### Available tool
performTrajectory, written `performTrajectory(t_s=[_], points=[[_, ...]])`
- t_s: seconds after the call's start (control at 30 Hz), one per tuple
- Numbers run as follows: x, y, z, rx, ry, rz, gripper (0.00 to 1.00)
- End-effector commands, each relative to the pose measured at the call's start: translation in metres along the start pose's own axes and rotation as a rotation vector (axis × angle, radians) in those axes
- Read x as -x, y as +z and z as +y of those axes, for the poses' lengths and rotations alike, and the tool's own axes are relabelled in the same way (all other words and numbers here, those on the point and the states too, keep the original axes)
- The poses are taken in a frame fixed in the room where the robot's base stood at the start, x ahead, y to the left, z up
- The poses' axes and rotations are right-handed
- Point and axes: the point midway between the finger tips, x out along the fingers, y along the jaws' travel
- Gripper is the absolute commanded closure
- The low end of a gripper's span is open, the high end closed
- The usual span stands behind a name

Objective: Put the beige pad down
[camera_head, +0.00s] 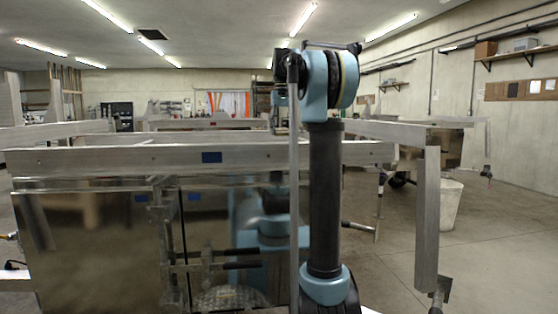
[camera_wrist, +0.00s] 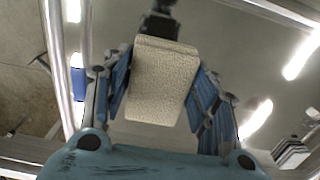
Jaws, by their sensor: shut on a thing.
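The beige pad (camera_wrist: 163,82), a rough-textured block with a rounded near edge, fills the middle of the wrist view. My gripper (camera_wrist: 163,72) is shut on it, with a blue-lined finger against each side. In the head view my arm stands upright in the middle, in front of the trailer. The pad cannot be made out there, and the gripper's fingers are not clearly visible.
A shiny aluminium trailer (camera_head: 90,245) with a top rail (camera_head: 120,160) stands close ahead and to the left. A grey post (camera_head: 427,220) hangs from the frame at right. A white bin (camera_head: 450,204) stands beyond it. Open concrete floor (camera_head: 510,235) lies at far right.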

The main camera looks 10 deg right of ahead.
Motion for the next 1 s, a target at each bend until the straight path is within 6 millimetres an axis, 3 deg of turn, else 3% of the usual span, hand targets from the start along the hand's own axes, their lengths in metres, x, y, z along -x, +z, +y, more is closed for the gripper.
performTrajectory(t_s=[0.3,0.57,0.8,1.0], points=[[-0.047,0.000,-0.004,0.005,0.000,0.000,0.73],[-0.064,0.000,-0.007,0.009,0.000,0.000,0.73],[-0.094,0.000,-0.007,0.009,0.000,0.000,0.73],[-0.097,0.000,-0.007,0.009,0.000,0.000,0.73]])
